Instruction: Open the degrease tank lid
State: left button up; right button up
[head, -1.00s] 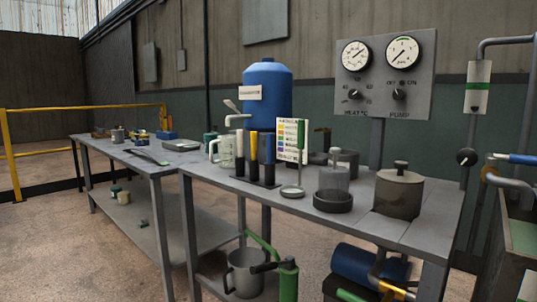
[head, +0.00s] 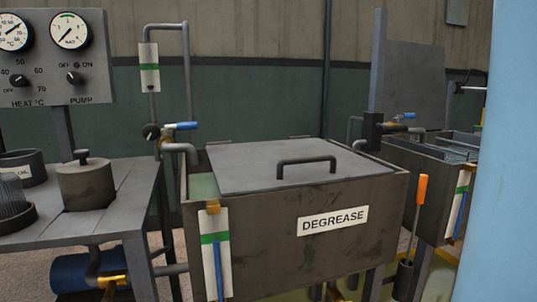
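The degrease tank (head: 265,236) is a dark, box-shaped metal tank with a white DEGREASE label (head: 333,220) on its front. Its flat grey lid (head: 240,163) lies shut over most of the top. A dark bar handle (head: 306,161) stands up near the lid's front edge. A strip of pale green (head: 203,186) shows at the tank's left end, beside the lid. Neither of my grippers is in the head view.
A metal table (head: 125,207) with a lidded pot (head: 85,184) stands left of the tank. A blue-handled tap (head: 181,126) rises at its back left. An orange-handled tool (head: 421,190) stands upright at its front right. Another tank with a raised lid (head: 412,85) is behind, right. A pale blue surface (head: 507,150) fills the right edge.

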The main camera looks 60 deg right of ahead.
aim_at(247, 168)
jog(key=z, duration=1.85)
